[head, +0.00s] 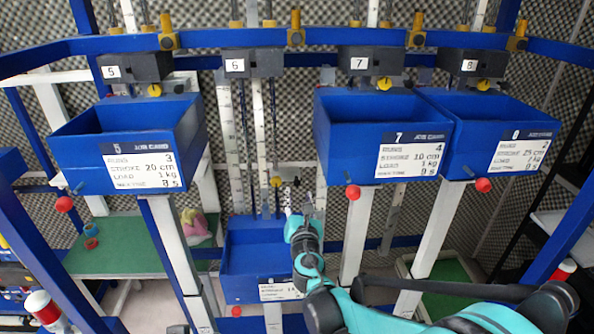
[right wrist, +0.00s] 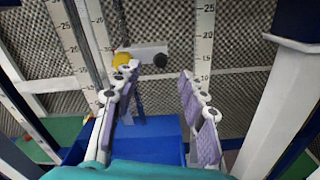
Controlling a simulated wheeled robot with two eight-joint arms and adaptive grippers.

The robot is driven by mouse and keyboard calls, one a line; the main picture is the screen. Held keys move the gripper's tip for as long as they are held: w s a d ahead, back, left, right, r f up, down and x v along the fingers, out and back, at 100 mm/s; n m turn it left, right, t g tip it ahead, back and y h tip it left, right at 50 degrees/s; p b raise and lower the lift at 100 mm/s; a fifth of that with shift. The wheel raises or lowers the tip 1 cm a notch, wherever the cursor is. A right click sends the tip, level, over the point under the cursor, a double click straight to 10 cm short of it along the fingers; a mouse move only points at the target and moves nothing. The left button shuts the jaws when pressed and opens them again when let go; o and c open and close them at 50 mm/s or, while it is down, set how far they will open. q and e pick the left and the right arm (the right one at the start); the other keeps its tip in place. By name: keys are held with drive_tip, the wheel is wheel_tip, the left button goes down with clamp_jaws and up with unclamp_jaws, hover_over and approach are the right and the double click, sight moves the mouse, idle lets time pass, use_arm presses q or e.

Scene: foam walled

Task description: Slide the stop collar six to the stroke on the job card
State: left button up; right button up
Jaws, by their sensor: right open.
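Station 6 has a dark block labelled 6 (head: 236,65) above two pale ruled rails. On the rails, well below the block, a yellow knob (head: 277,181) marks what looks like stop collar six. In the right wrist view a pale crossbar (right wrist: 148,50) between the scales carries the yellow knob (right wrist: 121,59) and a black knob (right wrist: 160,60). My right gripper (head: 298,200) is open and empty, its fingers (right wrist: 159,72) spread below and around the crossbar. The blue bin (head: 250,240) of station 6 hangs low; its job card (head: 280,292) is mostly unreadable. My left gripper is out of view.
Blue bins of station 5 (head: 85,125), station 7 (head: 350,115) and station 8 (head: 465,115) hang higher on both sides, with red knobs below. White posts (head: 355,235) flank the gap. A green shelf (head: 130,245) holds small items at the left.

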sight(297, 185)
drive_tip(key=w+p, duration=0.1)
drive_tip(key=w, duration=0.6)
drive_tip(key=shift+w+d, duration=0.1)
drive_tip(key=shift+w, duration=0.2)
clamp_jaws()
